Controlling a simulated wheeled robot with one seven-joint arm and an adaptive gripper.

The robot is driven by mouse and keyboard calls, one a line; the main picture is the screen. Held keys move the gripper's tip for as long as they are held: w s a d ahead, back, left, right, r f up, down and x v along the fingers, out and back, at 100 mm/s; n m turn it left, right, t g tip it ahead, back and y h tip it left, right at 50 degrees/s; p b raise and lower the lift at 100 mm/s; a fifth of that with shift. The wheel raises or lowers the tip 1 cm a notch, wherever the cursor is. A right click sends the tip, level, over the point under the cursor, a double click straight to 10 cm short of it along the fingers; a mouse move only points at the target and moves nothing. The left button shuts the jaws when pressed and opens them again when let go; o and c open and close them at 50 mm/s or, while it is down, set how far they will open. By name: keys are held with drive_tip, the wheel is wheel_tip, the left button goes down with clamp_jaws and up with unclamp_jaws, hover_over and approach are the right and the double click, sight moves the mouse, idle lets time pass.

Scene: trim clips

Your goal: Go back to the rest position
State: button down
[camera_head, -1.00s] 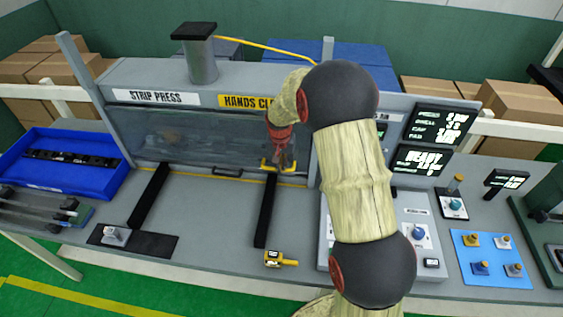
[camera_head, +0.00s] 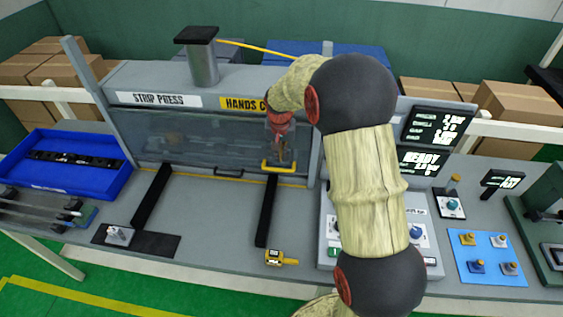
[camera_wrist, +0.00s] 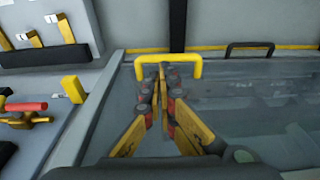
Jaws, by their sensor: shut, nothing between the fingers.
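My gripper (camera_head: 281,155) is in front of the clear guard of the strip press, near its right end. It also shows in the wrist view (camera_wrist: 162,68), where its fingers are closed together with nothing between them. A yellow handle (camera_head: 278,167) on the guard lies just by the fingertips; in the wrist view the yellow handle (camera_wrist: 185,58) appears right beyond them. I cannot tell whether the tips touch it. The guard (camera_head: 200,143) is down across the press front. My arm rises on the right and hides part of the press and control panel.
A blue tray (camera_head: 110,178) with a dark strip stands at the left. Two black rails (camera_head: 266,215) run forward from the press. A yellow gauge (camera_head: 279,258) lies near the front edge. A blue mat (camera_head: 465,262) with knobbed pieces is at the right. Screens (camera_head: 437,125) stand behind.

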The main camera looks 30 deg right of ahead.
drive_tip(key=r, duration=0.4)
drive_tip(key=s+r, duration=0.1)
drive_tip(key=shift+a+r, duration=0.25)
drive_tip(key=shift+r, duration=0.15)
drive_tip(key=s+a+n+t+b, duration=0.1)
drive_tip(key=s+a+b, duration=0.3)
drive_tip(key=s, duration=0.7)
drive_tip(key=s+a+n+t+b, duration=0.1)
drive_tip(key=s+a+n+b, duration=0.2)
drive_tip(key=s, duration=0.8)
drive_tip(key=s+a+r+n+t+y+b, duration=0.1)
drive_tip(key=s+a+n+b, duration=0.1)
drive_tip(key=s+a+b, duration=0.4)
drive_tip(key=s, duration=0.4)
drive_tip(key=shift+s+n+t+b, duration=0.3)
drive_tip(key=shift+s+n+t, duration=0.1)
drive_tip(key=shift+r, duration=0.15)
